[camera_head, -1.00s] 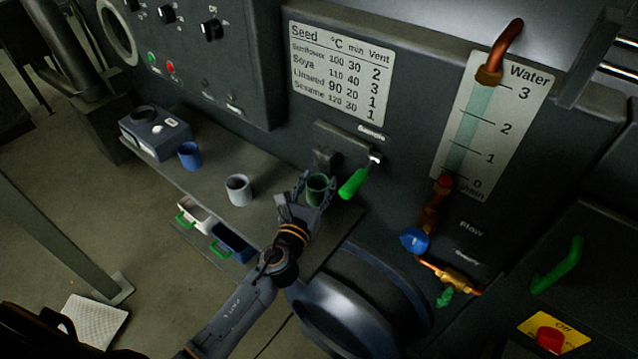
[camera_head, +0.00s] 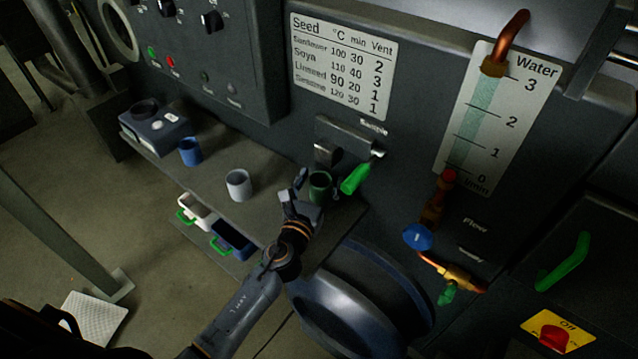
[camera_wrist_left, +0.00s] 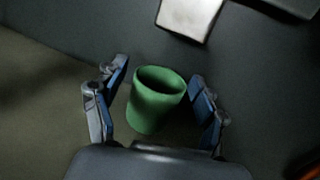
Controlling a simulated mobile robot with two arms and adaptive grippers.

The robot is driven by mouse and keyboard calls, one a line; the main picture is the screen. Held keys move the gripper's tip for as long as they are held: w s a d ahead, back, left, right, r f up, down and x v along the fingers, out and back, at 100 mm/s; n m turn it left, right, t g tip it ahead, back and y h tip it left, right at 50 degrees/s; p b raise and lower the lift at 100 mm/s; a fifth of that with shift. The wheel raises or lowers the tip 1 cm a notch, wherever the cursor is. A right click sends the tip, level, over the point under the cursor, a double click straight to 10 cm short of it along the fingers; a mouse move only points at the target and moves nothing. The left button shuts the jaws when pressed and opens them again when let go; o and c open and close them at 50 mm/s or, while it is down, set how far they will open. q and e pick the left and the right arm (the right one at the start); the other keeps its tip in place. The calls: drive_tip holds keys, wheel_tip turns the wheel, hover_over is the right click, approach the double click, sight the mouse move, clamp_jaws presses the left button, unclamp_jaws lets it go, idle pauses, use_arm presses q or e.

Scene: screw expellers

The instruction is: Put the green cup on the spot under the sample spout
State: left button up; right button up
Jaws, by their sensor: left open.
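The green cup (camera_head: 319,187) stands upright on the grey shelf (camera_head: 262,211), close to the machine's front. The sample spout (camera_head: 327,153) sticks out of the machine just above and behind the cup, with a green-handled lever (camera_head: 356,178) to its right. My left gripper (camera_head: 305,190) is open at the cup. In the left wrist view, the cup (camera_wrist_left: 156,100) stands between the two spread fingers (camera_wrist_left: 160,100), with gaps on both sides. The spot under the spout cannot be made out. My right gripper is not in view.
A white cup (camera_head: 238,185) and a blue cup (camera_head: 190,151) stand on the shelf to the left, beside a dark blue device (camera_head: 153,130). Two green-handled drawers (camera_head: 232,241) hang below the shelf's front edge. A round drum (camera_head: 362,290) bulges out at lower right.

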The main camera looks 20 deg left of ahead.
use_arm(q)
drive_tip(key=shift+r, duration=0.2)
drive_tip(key=s, duration=0.5)
drive_tip(key=s+b, duration=0.1)
drive_tip(key=s, duration=0.4)
drive_tip(key=shift+s+a+f+b, duration=0.2)
drive_tip(key=shift+s+b, duration=0.1)
drive_tip(key=shift+s, duration=0.05)
drive_tip(key=shift+s+r, duration=0.15)
drive_tip(key=shift+s, duration=0.5)
